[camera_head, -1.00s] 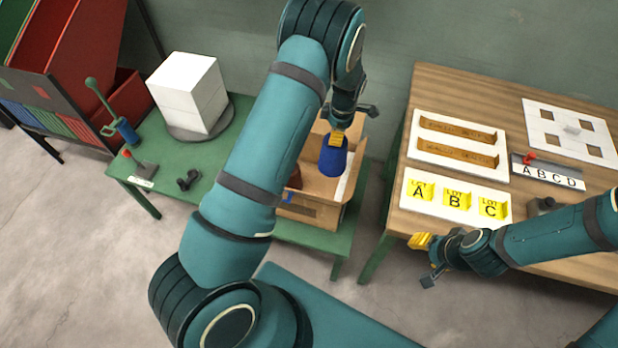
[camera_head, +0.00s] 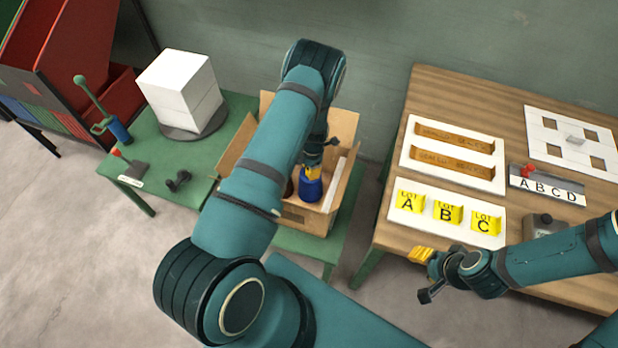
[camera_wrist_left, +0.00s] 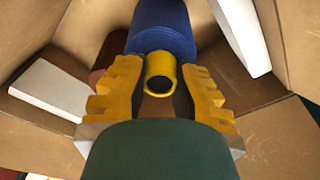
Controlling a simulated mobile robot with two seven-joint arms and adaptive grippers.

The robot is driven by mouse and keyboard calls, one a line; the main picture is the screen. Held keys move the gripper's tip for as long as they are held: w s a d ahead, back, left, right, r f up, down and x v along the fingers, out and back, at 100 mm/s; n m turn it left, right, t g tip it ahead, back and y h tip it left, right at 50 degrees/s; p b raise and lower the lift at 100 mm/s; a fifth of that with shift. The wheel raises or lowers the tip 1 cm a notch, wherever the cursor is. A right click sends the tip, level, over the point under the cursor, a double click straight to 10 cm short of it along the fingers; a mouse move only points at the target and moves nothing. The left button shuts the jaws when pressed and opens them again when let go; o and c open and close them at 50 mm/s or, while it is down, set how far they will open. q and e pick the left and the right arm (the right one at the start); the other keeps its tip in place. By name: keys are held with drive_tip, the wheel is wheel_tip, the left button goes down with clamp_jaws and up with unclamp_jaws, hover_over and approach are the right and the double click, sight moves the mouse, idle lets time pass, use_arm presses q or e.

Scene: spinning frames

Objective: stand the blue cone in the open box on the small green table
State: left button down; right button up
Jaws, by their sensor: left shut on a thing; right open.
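The blue cone (camera_head: 311,189) is inside the open cardboard box (camera_head: 300,216) on the small green table (camera_head: 302,243). My left gripper (camera_head: 314,163) is shut on the cone's narrow yellow top, above its blue body. In the left wrist view the yellow fingers of my left gripper (camera_wrist_left: 160,95) sit on both sides of the yellow tip, and the blue body (camera_wrist_left: 162,28) extends down between the box walls. Whether the cone's base touches the box floor is hidden. My right gripper (camera_head: 428,274) is open and empty, by the wooden table's front edge.
A reddish-brown object (camera_wrist_left: 98,76) and white panels (camera_wrist_left: 240,32) are in the box beside the cone. A white block stack (camera_head: 182,92) stands on another green table (camera_head: 160,150) at left. The wooden table (camera_head: 390,225) with yellow lot blocks stands at right.

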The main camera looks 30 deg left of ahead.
use_arm(q)
drive_tip(key=shift+f, duration=2.15)
drive_tip(key=shift+f+b, duration=0.15)
drive_tip(key=shift+b, duration=0.15)
drive_tip(key=c, duration=0.9)
unclamp_jaws()
drive_tip(key=r, duration=0.8)
drive_tip(key=r+p, duration=0.1)
drive_tip(key=r, duration=0.3)
drive_tip(key=shift+w+d+r, duration=0.15)
drive_tip(key=shift+w+d, duration=0.1)
drive_tip(key=shift+w, duration=0.1)
